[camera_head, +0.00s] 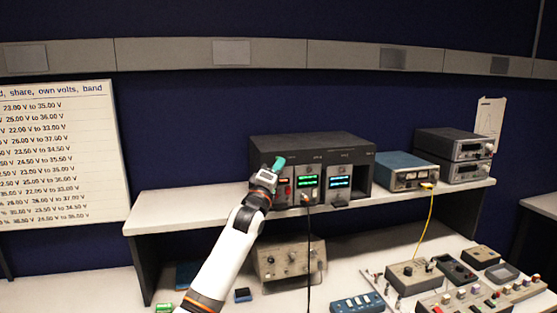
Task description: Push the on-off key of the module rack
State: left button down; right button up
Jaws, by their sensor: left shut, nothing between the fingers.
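The module rack (313,145) is a dark box on the raised shelf. Its front holds modules with lit green and cyan displays, and one dark open bay at the right. My left gripper (278,163) is shut and empty, with teal fingertips. In the picture it overlaps the rack's left front; I cannot tell whether it touches. The gripper and wrist cover part of the leftmost module, where a small red display shows. I cannot make out the on-off key. My right gripper is not in view.
A blue instrument (407,171) and two stacked dark units (455,152) stand right of the rack. A black cable (309,235) and a yellow cable (429,228) hang over the shelf edge (200,215). A beige unit (290,259) sits below. Control boxes crowd the lower right.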

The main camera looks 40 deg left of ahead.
pick_arm(q)
jog(key=shift+d, duration=0.1)
jog(key=s+d+p, duration=0.1)
jog(key=s+d, duration=0.3)
jog(key=shift+d+p, duration=0.15)
jog(key=shift+p, duration=0.2)
dwell(0.6)
